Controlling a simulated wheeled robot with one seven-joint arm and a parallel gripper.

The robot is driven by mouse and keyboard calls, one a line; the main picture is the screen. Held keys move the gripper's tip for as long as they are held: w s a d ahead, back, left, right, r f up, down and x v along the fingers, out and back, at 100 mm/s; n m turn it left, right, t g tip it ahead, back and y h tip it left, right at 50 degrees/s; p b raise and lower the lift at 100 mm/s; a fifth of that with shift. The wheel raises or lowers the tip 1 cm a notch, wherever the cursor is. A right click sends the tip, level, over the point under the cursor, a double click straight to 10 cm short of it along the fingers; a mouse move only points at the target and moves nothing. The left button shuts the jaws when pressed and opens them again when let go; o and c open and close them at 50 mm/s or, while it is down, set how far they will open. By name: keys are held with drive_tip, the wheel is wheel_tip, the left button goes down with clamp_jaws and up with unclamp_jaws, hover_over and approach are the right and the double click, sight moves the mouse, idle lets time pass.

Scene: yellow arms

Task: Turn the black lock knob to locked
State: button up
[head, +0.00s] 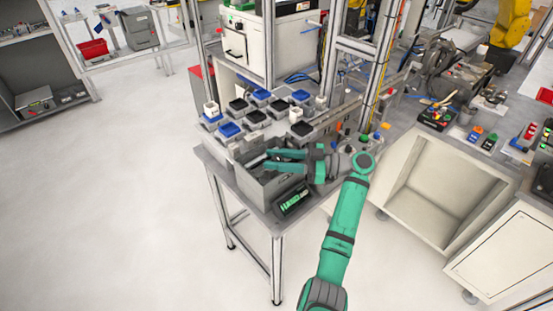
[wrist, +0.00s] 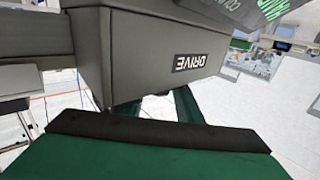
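My gripper (head: 270,161) is over the front corner of the workbench, at the grey box (head: 262,188). Its two green fingers point left in the head view and stand apart with nothing visible between them. The wrist view shows the fingers (wrist: 157,108) spread, their tips partly hidden by a grey housing (wrist: 140,65) with an upside-down DRIVE label. I cannot tell whether the fingers touch the housing. I cannot make out the black lock knob in either view.
Several blocks with blue and black tops (head: 257,116) stand on the bench behind my gripper. A dark sign with green letters (head: 294,201) is at the bench's front corner. An open beige cabinet (head: 432,190) stands to the right. The floor at left is clear.

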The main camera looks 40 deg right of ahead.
drive_tip(key=shift+w+d+m+t+h, duration=0.1)
drive_tip(key=shift+m+t+h, duration=0.2)
drive_tip(key=shift+t, duration=0.1)
